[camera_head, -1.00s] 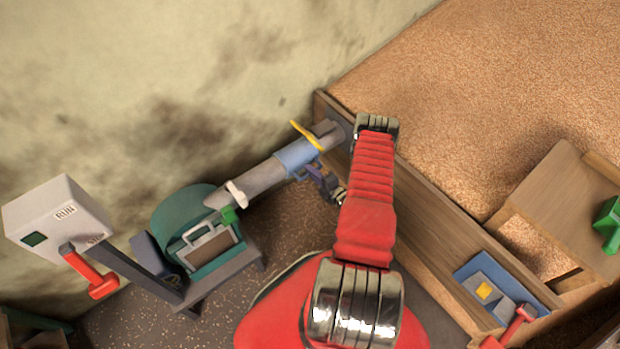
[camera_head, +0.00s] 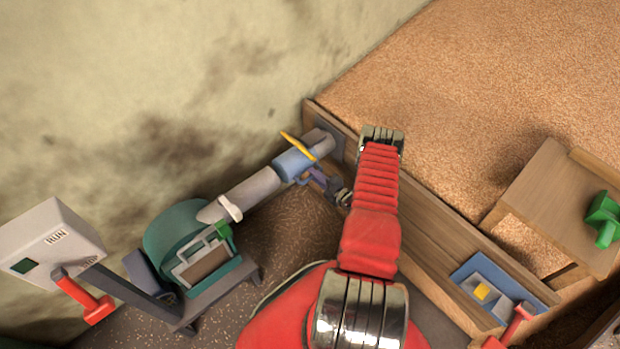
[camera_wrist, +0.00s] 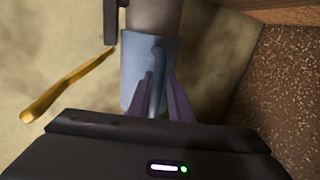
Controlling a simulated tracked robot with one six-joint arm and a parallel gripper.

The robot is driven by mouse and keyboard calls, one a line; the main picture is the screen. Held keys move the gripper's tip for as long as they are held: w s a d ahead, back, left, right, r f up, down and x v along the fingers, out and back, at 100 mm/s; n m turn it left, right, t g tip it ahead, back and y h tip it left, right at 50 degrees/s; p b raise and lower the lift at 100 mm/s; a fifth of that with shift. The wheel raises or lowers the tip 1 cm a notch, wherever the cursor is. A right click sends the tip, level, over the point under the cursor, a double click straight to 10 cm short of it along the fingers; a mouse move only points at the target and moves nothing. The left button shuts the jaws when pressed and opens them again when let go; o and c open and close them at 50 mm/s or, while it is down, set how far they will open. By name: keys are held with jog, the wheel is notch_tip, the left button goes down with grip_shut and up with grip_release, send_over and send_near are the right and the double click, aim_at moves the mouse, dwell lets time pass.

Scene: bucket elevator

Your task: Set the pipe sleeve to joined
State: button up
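The pipe sleeve (camera_head: 292,163) is a blue collar on the grey pipe (camera_head: 250,189) that runs from the green machine up to the wooden bin wall. A yellow lever (camera_head: 297,145) sits at the sleeve's bin-side end, by the short grey pipe stub (camera_head: 320,142). My gripper (camera_head: 312,174) is at the sleeve's lower right side. In the wrist view its two purple fingers (camera_wrist: 160,88) stand either side of a raised blue ridge on the sleeve (camera_wrist: 134,75) and appear closed on it. The yellow lever (camera_wrist: 68,84) points out to the left there. Whether the sleeve fully covers the joint is unclear.
The green machine (camera_head: 178,228) stands on a grey bench at left. A control box (camera_head: 50,243) marked RUN with a red handle (camera_head: 85,297) is at far left. The grain bin's wooden wall (camera_head: 430,207) is close to my arm. A blue panel (camera_head: 483,285) is at lower right.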

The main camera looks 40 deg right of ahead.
jog(key=shift+o, duration=1.4)
jog(key=shift+a, duration=0.15)
jog(key=shift+r, duration=0.1)
jog(key=v, duration=1.3)
jog(key=shift+s, duration=0.35)
